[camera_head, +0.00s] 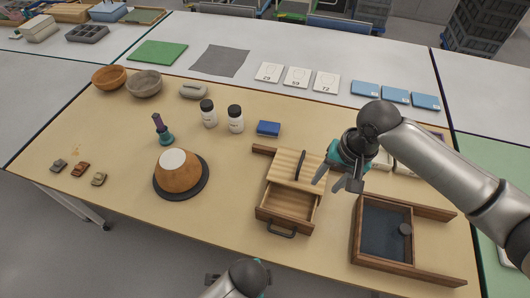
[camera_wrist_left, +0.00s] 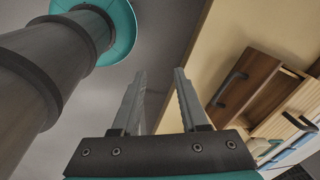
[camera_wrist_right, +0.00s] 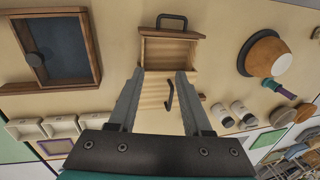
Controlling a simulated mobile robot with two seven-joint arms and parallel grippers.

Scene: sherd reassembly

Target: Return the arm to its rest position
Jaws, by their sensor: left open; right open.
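My right gripper (camera_head: 338,180) is open and empty, above the table beside the small wooden drawer box (camera_head: 297,170). In the right wrist view its two fingers (camera_wrist_right: 157,98) stand apart, with the drawer box (camera_wrist_right: 168,55) below and between them. The drawer is pulled out and looks empty. My left arm (camera_head: 240,280) shows only at the bottom edge of the head view, off the front of the table. In the left wrist view the left gripper (camera_wrist_left: 157,90) is open and empty, over the grey floor beside the table edge.
A wooden tray (camera_head: 385,230) with a dark inside lies to the right. Two white-labelled jars (camera_head: 235,119), a blue block (camera_head: 268,128) and three small sherds (camera_head: 80,169) are on the table. The front middle is clear.

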